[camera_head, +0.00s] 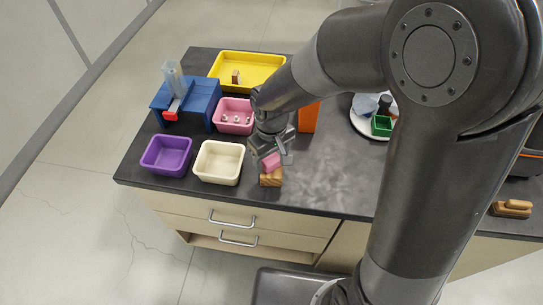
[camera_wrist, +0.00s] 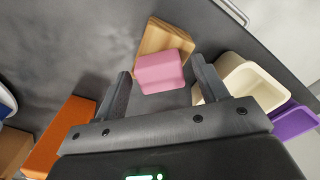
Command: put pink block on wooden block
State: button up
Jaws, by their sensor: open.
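The wooden block (camera_head: 271,179) sits near the front edge of the dark countertop; it shows striped grain in the wrist view (camera_wrist: 168,38). The pink block (camera_head: 271,161) appears to rest on the wooden block, offset toward my gripper; in the wrist view the pink block (camera_wrist: 160,73) covers part of the wood. My gripper (camera_head: 272,153) is open around the pink block. In the wrist view my gripper's fingers (camera_wrist: 160,67) stand on either side of it, with visible gaps. The contact between the two blocks is hidden.
A cream bin (camera_head: 219,163) and a purple bin (camera_head: 167,156) stand left of the blocks. Behind are a pink bin (camera_head: 234,116), a yellow tray (camera_head: 247,69), a blue device (camera_head: 188,104) and an orange block (camera_head: 308,117). The countertop right of the blocks is clear.

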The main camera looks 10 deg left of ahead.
aim_at(271, 159)
jog(key=shift+r, duration=0.1)
notch_tip(271, 159, up, 12)
jog(key=s+d+r+m+t, duration=0.2)
jog(key=s+d+r+m, duration=0.1)
jog(key=d, duration=0.4)
jog(key=s+d+r+m+t, duration=0.1)
jog(key=s+d+r+m, duration=0.1)
jog(key=d, duration=0.6)
jog(key=s+d+r+m+t, duration=0.2)
jog(key=s+d+r+m, duration=0.1)
jog(key=d, duration=0.4)
jog(key=shift+s+d+r+m+t, duration=0.3)
jog(key=shift+s+m, duration=0.2)
jog(key=shift+s, duration=0.5)
